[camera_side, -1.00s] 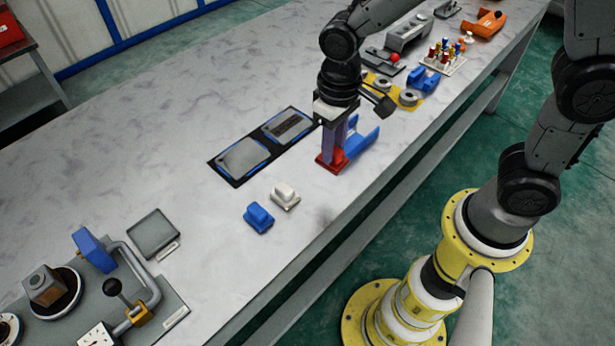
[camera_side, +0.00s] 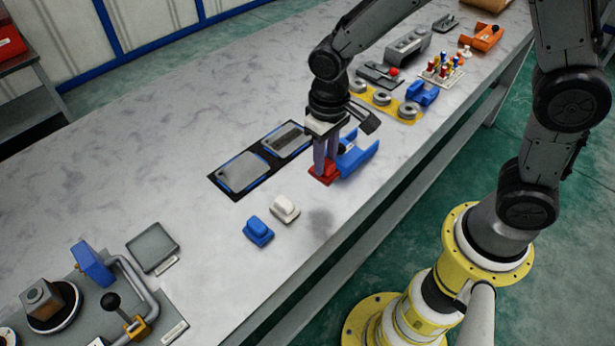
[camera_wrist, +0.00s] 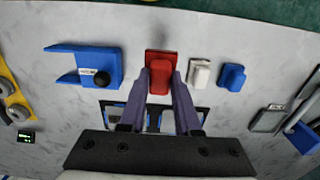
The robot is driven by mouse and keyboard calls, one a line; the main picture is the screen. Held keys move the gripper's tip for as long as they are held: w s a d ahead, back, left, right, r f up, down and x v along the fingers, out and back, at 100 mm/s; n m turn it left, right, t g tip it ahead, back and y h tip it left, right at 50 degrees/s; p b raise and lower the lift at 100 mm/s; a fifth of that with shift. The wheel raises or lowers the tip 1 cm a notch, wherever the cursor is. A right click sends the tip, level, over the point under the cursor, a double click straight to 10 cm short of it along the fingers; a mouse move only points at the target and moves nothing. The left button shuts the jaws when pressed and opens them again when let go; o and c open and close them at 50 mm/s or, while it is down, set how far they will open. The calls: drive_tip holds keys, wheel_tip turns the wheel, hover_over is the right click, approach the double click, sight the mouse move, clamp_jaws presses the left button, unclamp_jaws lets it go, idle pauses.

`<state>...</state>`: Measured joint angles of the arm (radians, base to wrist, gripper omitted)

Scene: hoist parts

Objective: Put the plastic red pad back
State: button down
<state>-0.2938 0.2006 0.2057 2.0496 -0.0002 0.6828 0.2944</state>
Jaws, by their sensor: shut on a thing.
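The red pad (camera_side: 324,174) has a flat base and a raised grip. It sits at or just above the table; I cannot tell if it touches. My gripper (camera_side: 325,164) points down with its purple fingers shut on the pad's raised grip. In the wrist view the red pad (camera_wrist: 160,78) shows between the fingertips (camera_wrist: 161,82), its base reaching out beyond them. A white pad (camera_side: 285,209) and a blue pad (camera_side: 258,231) of similar shape stand in a row to its lower left in the side view.
A blue bracket (camera_side: 362,162) stands close to the right of the red pad. A black tray (camera_side: 222,184) with two grey plates lies to the left. A yellow plate with rings (camera_side: 382,101) lies behind. The table is clear around the white and blue pads.

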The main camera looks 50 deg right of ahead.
drive_tip(key=w+f, duration=0.1)
drive_tip(key=f, duration=0.1)
drive_tip(key=w+a+f, duration=0.1)
drive_tip(key=w+f, duration=0.1)
drive_tip(key=shift+w+f, duration=0.25)
drive_tip(key=shift+f, duration=0.05)
drive_tip(key=shift+w+a+f, duration=0.1)
drive_tip(key=shift+w+f, duration=0.05)
drive_tip(key=shift+f, duration=1.55)
drive_tip(key=shift+f, duration=0.15)
drive_tip(key=c, duration=0.6)
unclamp_jaws()
wheel_tip(320, 180, up, 12)
drive_tip(key=s+d+r+t, duration=0.3)
drive_tip(key=s+d+r, duration=0.4)
drive_tip(key=s+r, duration=0.25)
drive_tip(key=s+d+r+t, duration=0.1)
drive_tip(key=s, duration=0.2)
drive_tip(key=s+d, duration=0.1)
drive_tip(key=s, duration=0.3)
drive_tip(key=s+d+r+t, duration=0.1)
drive_tip(key=s+d, duration=0.1)
drive_tip(key=s, duration=0.1)
drive_tip(key=shift+s+r+t, duration=0.3)
drive_tip(key=shift+s+r, duration=0.05)
